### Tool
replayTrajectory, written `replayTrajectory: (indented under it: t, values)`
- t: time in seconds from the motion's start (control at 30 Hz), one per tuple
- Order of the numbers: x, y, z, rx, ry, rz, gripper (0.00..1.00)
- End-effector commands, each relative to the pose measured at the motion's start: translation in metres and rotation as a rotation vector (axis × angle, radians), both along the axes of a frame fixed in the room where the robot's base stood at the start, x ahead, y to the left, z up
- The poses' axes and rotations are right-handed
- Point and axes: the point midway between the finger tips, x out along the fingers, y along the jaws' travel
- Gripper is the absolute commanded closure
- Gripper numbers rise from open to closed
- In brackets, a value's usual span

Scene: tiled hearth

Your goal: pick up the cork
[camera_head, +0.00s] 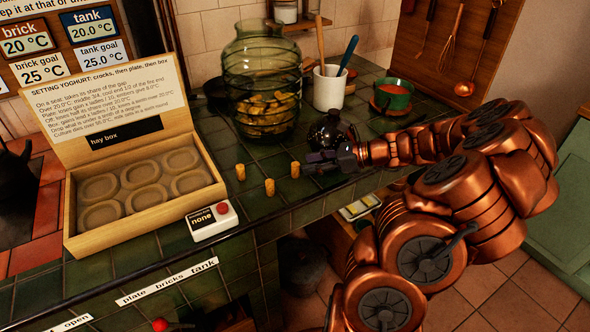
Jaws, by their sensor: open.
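Several small tan corks are in view. One cork (240,172) stands upright on the green tiles, a second cork (269,187) stands nearer the front edge, and a third cork (295,169) stands closest to my gripper. My gripper (312,163) is dark, at the end of my copper arm, and reaches in from the right just beside the third cork. It is open, and I see nothing held in it. Its fingertips are small and dark here, so the exact gap to the cork is hard to tell. A large glass jar (262,62) behind holds many similar-looking pieces.
An open wooden hay box (145,215) with round hollows stands at the left. A white box with a red button (212,222) sits at the front edge. A white utensil crock (329,88) and a green cup (393,95) stand behind my arm. Bare tiles surround the corks.

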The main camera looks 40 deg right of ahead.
Motion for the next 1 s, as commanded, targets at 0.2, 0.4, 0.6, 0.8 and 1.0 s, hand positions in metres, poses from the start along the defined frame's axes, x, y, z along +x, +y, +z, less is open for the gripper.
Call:
replayTrajectory:
  t: [0.2,0.4,0.6,0.8,1.0]
  values:
    - [0.015,0.013,-0.008,0.0,0.0,0.002,0.6]
    - [0.025,0.021,-0.012,-0.001,0.001,0.002,0.6]
    - [0.044,0.037,-0.021,0.002,0.001,0.005,0.6]
    - [0.053,0.044,-0.027,-0.002,0.001,0.001,0.6]
    - [0.054,0.045,-0.028,-0.002,0.001,0.0,0.6]
